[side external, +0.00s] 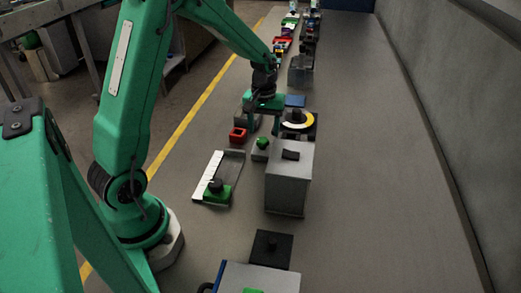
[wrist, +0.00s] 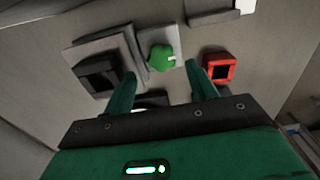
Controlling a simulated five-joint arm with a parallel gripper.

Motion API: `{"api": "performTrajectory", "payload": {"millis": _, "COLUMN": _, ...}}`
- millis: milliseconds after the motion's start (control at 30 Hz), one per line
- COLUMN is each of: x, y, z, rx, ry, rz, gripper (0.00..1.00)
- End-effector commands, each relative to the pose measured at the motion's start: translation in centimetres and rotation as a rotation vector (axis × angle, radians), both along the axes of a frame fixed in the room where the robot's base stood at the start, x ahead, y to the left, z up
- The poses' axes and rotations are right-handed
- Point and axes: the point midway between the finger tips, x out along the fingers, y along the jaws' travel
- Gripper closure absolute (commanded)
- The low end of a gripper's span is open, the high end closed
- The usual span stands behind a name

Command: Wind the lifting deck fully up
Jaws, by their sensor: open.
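A green knob (side external: 262,143) with a pale mark sits on a small light-grey block. In the wrist view the knob (wrist: 161,58) shows just beyond and between the fingertips, with space on both sides. My gripper (side external: 263,126) is open above the knob, its fingers pointing down; in the wrist view its green fingers (wrist: 160,74) are spread and empty. I cannot tell for certain which part is the lifting deck, or how high it stands.
A red square frame (side external: 238,135) lies left of the knob. The bench's right side is clear.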

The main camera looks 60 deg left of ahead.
Motion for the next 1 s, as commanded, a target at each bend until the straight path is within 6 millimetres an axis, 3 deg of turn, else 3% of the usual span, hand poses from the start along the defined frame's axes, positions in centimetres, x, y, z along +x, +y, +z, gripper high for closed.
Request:
{"api": "performTrajectory", "payload": {"millis": 333, "x": -0.3, "y": 0.0, "z": 4.8, "rx": -0.002, "ry": 0.008, "rz": -0.001, "gripper": 0.43}}
{"api": "performTrajectory", "payload": {"millis": 1000, "x": -3.5, "y": -3.6, "z": 10.0, "rx": 0.03, "ry": -0.089, "rz": -0.173, "gripper": 0.43}}
